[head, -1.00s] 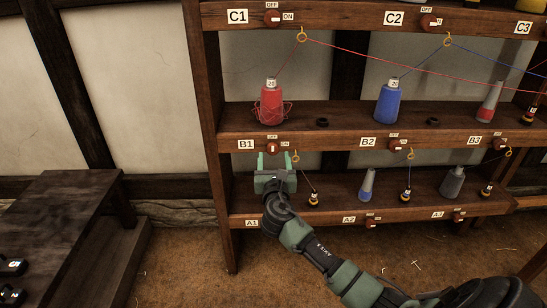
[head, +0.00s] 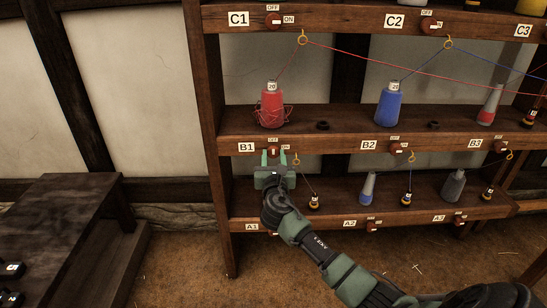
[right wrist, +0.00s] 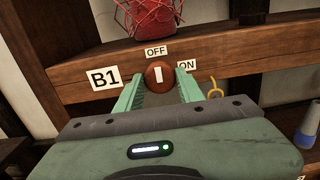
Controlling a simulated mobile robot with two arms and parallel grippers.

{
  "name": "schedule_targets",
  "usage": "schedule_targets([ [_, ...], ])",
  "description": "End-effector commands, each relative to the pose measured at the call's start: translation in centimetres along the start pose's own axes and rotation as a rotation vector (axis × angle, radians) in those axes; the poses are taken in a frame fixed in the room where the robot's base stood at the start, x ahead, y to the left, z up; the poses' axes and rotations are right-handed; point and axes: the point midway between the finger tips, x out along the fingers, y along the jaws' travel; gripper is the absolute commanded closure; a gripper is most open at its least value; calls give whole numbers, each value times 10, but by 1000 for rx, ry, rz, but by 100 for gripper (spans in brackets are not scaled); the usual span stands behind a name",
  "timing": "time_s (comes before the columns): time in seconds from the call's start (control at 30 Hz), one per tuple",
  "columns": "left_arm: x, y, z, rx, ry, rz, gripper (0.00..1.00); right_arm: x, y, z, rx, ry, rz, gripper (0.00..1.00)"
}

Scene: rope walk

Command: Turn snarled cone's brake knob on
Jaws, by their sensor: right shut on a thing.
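The snarled cone is a red cone (head: 272,112) with loose red thread tangled around its lower part. It stands on the shelf above the B1 label, and its lower part shows at the top of the right wrist view (right wrist: 150,20). Its brake knob (right wrist: 159,73) is round and red-brown, with a white mark standing upright toward the OFF label (right wrist: 156,51). The ON label (right wrist: 187,66) is at its right. My right gripper (head: 273,155) is shut on the B1 knob, one green finger on each side. My left gripper is not in view.
A yellow thread guide (head: 296,159) sits just right of the knob. A blue cone (head: 388,105) and more knobs lie along the rack to the right. Small bobbins stand on the lower shelf. A dark bench (head: 70,200) is at the left, with open floor between.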

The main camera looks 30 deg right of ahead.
Motion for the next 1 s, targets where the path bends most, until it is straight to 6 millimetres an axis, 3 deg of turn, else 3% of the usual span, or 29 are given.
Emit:
schedule_targets([
  [0.27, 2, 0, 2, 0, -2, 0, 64, 0, 0, 0, 119, 1, 0, 100],
  [0.67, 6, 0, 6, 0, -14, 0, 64, 0, 0, -1, 478, 1, 0, 100],
  [1.0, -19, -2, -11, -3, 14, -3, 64, 0, 0, -2, 803, 1, 0, 100],
])
